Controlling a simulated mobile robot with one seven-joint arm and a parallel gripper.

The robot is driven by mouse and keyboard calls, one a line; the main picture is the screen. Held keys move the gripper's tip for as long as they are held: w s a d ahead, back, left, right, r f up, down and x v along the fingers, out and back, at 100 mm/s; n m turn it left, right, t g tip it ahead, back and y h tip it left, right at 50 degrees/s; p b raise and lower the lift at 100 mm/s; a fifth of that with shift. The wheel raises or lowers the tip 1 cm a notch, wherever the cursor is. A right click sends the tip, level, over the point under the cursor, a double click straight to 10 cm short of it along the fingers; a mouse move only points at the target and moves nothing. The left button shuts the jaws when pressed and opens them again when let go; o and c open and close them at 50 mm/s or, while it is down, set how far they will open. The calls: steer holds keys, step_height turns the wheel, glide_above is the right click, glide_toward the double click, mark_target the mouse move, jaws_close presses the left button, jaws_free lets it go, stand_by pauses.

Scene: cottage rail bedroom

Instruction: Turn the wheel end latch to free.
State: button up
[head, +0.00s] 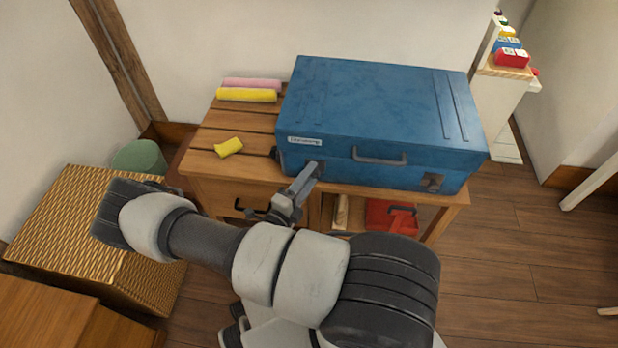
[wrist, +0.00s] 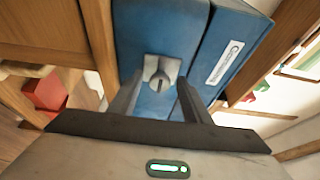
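A blue hard case (head: 385,100) lies on a slatted wooden table, with a dark handle (head: 380,157) on its front face. A dark latch (head: 431,182) shows near the front face's right end. My gripper (head: 312,172) is at the left part of that face, near the white label. In the wrist view a grey latch (wrist: 160,74) with a rounded knob sits on the blue face. My gripper (wrist: 159,98) is open there, one finger on each side of the latch. I cannot tell whether the fingers touch it.
A yellow sponge (head: 229,147) and yellow and pink rolls (head: 247,95) lie on the table (head: 205,160) left of the case. A red box (head: 385,217) is on the shelf below. A woven chest (head: 70,215) stands left.

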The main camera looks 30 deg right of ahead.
steer(key=p+v, duration=0.2)
steer(key=v, duration=1.5)
steer(key=shift+s, duration=0.15)
steer(key=shift+a+f, duration=0.1)
steer(key=shift+a, duration=0.05)
